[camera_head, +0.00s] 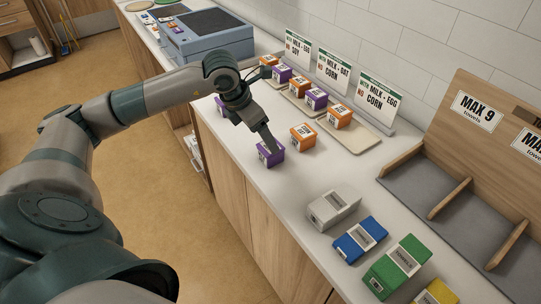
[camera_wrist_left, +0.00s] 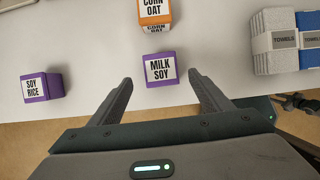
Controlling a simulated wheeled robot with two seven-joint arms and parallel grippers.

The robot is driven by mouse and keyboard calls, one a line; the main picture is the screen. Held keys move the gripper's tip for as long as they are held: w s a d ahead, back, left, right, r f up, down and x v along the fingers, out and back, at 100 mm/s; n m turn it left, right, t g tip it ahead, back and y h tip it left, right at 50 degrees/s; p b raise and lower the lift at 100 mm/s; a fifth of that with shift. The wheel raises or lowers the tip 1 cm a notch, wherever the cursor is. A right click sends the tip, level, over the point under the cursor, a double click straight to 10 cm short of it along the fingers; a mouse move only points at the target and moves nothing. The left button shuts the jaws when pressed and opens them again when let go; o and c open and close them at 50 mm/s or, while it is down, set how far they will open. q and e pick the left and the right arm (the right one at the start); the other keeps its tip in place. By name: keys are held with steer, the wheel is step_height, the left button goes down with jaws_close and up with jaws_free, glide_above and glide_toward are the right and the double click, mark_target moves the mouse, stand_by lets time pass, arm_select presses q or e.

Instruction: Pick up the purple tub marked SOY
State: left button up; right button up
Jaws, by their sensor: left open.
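A purple tub marked MILK SOY (camera_wrist_left: 159,69) sits on the white counter (camera_head: 228,137); in the head view this tub (camera_head: 271,155) is right at my left gripper's tips. My left gripper (camera_head: 266,142) is open and empty, pointing down at it. In the left wrist view, the tub shows just ahead of the gap between the open fingers (camera_wrist_left: 168,92), with space on both sides. A second purple tub, marked SOY RICE (camera_wrist_left: 40,88), stands to the left; it also shows in the head view (camera_head: 221,107). My right gripper is not in view.
An orange tub marked CORN OAT (camera_wrist_left: 154,11) stands close behind the MILK SOY tub. Trays (camera_head: 366,141) with orange and purple tubs lie along the wall under allergen signs. Grey (camera_head: 333,209), blue (camera_head: 360,240) and green (camera_head: 398,267) towel packs lie nearer, beside a wooden divider rack (camera_head: 450,198).

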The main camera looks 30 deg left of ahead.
mark_target(270, 153)
arm_select(q)
steer(key=shift+x, duration=1.15)
steer(key=shift+w+f, duration=0.1)
steer(key=shift+f, duration=0.05)
steer(key=shift+b+x, duration=0.65)
steer(key=shift+x, duration=1.4)
steer(key=shift+w+d+f, duration=0.15)
steer(key=shift+d+f, duration=0.05)
steer(key=shift+f, duration=0.3)
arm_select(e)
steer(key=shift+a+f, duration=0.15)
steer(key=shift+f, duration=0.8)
arm_select(q)
steer(key=shift+c, duration=0.4)
steer(key=c, duration=1.2)
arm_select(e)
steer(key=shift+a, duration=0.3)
arm_select(q)
steer(key=shift+r, duration=0.2)
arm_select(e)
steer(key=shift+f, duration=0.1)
